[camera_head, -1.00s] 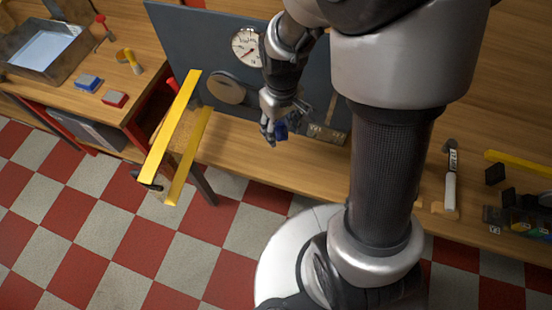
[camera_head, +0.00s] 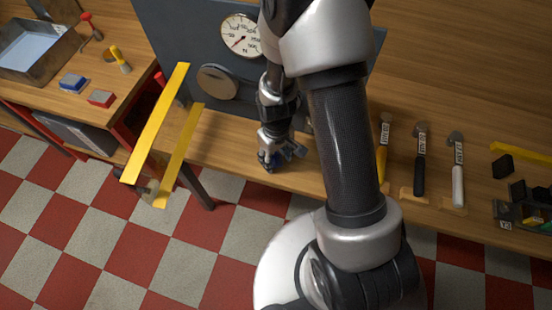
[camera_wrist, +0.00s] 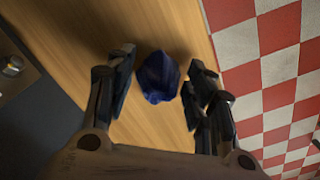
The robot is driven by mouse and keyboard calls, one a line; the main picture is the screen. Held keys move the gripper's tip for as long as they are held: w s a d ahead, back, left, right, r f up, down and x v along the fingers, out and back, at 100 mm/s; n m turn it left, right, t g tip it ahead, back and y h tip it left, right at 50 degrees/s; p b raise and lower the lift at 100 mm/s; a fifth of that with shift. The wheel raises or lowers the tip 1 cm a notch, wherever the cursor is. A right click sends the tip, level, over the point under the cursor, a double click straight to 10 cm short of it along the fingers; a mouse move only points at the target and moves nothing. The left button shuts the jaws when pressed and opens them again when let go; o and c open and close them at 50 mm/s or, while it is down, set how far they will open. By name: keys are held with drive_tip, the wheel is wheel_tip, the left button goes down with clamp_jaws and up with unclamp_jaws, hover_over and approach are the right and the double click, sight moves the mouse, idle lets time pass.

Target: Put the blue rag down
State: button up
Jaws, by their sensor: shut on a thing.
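The blue rag (camera_wrist: 159,78) is a dark blue crumpled bundle between the two dark fingers of my gripper (camera_wrist: 160,74) in the wrist view. My gripper is shut on it. In the head view my gripper (camera_head: 272,158) points down low over the front part of the wooden bench (camera_head: 230,135), and only a small bit of blue shows at its fingers. I cannot tell whether the rag touches the bench top.
A dark panel with a round gauge (camera_head: 241,36) stands behind my gripper. Yellow bars (camera_head: 158,120) stick out at the left. Several handled tools, one white-handled (camera_head: 457,185), lie at the right. The bench's front edge is close, with checkered floor (camera_head: 85,220) below.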

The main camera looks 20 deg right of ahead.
drive_tip(key=shift+f, duration=0.4)
drive_tip(key=shift+f, duration=0.2)
drive_tip(key=o, duration=1.1)
drive_tip(key=shift+o, duration=0.2)
drive_tip(key=shift+r, duration=0.1)
